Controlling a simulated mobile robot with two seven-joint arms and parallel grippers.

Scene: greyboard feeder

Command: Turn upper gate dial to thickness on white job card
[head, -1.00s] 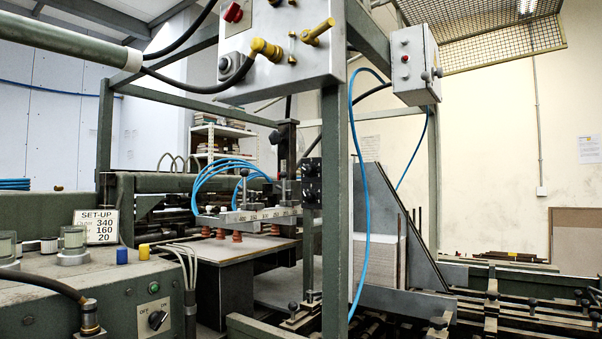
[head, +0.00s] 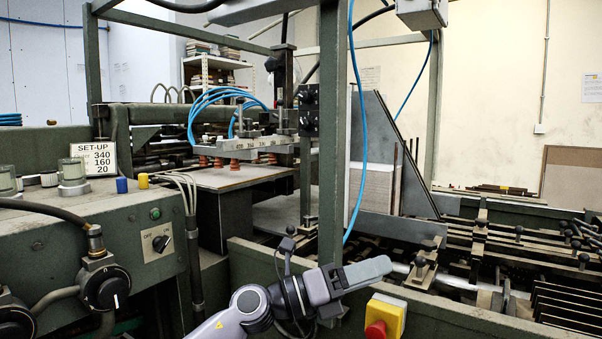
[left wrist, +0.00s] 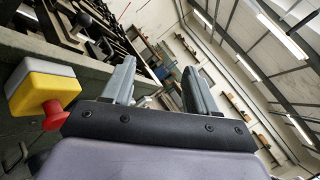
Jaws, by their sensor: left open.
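The white job card (head: 100,161) stands on the left console and reads SET-UP with 340, 160 and 20; its row labels are too small to read. Two black dials sit one above the other on the gate post near the middle of the head view: the upper dial (head: 308,96) and the lower dial (head: 309,123). Their pointer settings are too small to read. My left gripper (head: 378,271) is low in front of the frame, well below the dials and apart from them. In the left wrist view its two fingers (left wrist: 160,78) are spread and empty. My right gripper is not in view.
A red button on a yellow box (head: 384,318) is close below my left gripper and also shows in the left wrist view (left wrist: 40,90). A green upright (head: 332,140) and a blue hose (head: 358,130) stand just right of the dials. Rails fill the right side.

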